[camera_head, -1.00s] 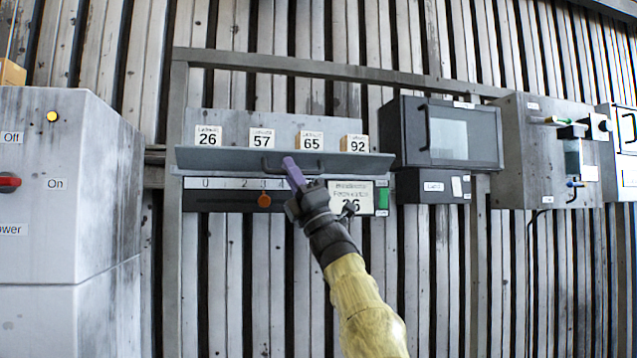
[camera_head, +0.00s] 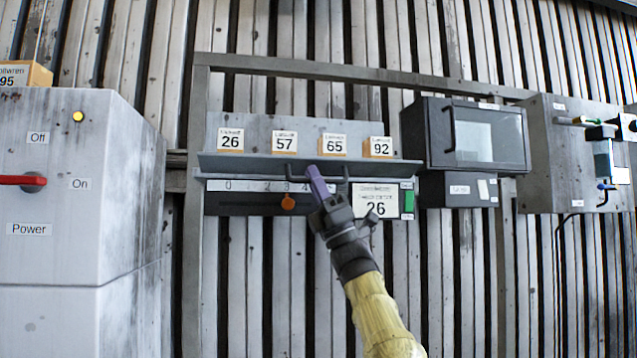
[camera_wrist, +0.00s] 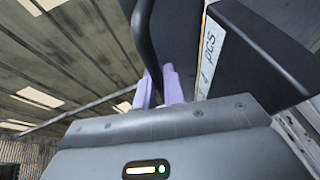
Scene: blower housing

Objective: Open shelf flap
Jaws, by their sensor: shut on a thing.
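The shelf flap (camera_head: 240,165) is a long grey panel along the front of the shelf, seen in the head view as a thin, nearly edge-on strip. Its dark handle (camera_head: 345,178) hangs at the front right of the middle. My gripper (camera_head: 318,182) has purple fingers and is shut on the handle from below. In the wrist view, the purple fingers (camera_wrist: 160,88) close around the dark curved handle bar (camera_wrist: 145,40). The exact contact is partly hidden by the gripper body.
Several numbered boxes, one marked 92 (camera_head: 379,147), stand on the shelf behind the flap. Below are a scale strip with an orange knob (camera_head: 288,202) and a 26 label (camera_head: 376,201). A grey power cabinet (camera_head: 80,200) stands left; a dark windowed box (camera_head: 475,135) is right.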

